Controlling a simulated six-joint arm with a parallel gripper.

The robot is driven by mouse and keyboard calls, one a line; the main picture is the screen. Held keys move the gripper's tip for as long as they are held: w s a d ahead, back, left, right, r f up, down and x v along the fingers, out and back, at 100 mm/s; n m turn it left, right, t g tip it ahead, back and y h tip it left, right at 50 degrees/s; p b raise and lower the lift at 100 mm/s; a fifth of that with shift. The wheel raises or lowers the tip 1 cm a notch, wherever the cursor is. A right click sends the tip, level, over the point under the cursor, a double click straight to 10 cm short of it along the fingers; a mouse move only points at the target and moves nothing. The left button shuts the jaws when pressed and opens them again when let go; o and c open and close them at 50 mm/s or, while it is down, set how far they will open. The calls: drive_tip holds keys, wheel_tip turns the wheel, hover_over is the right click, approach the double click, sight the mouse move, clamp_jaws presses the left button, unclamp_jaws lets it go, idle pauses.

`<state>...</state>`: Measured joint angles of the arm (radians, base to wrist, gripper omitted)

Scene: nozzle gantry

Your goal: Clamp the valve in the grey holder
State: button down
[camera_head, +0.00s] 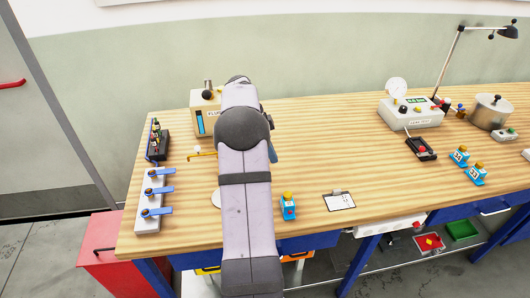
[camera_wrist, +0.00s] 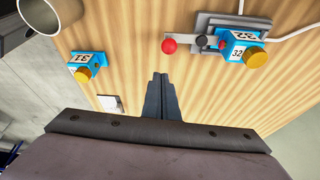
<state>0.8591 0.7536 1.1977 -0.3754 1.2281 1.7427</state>
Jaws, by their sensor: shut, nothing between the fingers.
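A blue valve (camera_wrist: 240,46) with a golden cap, marked 32, sits at the grey holder (camera_wrist: 204,24) in the wrist view. A flat arm with a red ball (camera_wrist: 169,46) at its end reaches left from the holder. I cannot tell whether it presses on the valve. My gripper (camera_wrist: 160,79) is shut and empty over bare wood, apart from the red ball and below it in the picture.
A second blue valve (camera_wrist: 84,65) stands at left in the wrist view, and in the head view (camera_head: 288,206) near the front edge. A clipboard (camera_head: 340,202) lies beside it. Two more valves (camera_head: 460,155) stand right, near a black fixture (camera_head: 421,148). The middle right is clear.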

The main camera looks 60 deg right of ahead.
drive_tip(key=b+v, duration=0.1)
drive_tip(key=v, duration=0.9)
drive_tip(key=shift+s+d, duration=0.3)
drive_tip(key=shift+d, duration=0.1)
drive_tip(key=shift+r, duration=0.1)
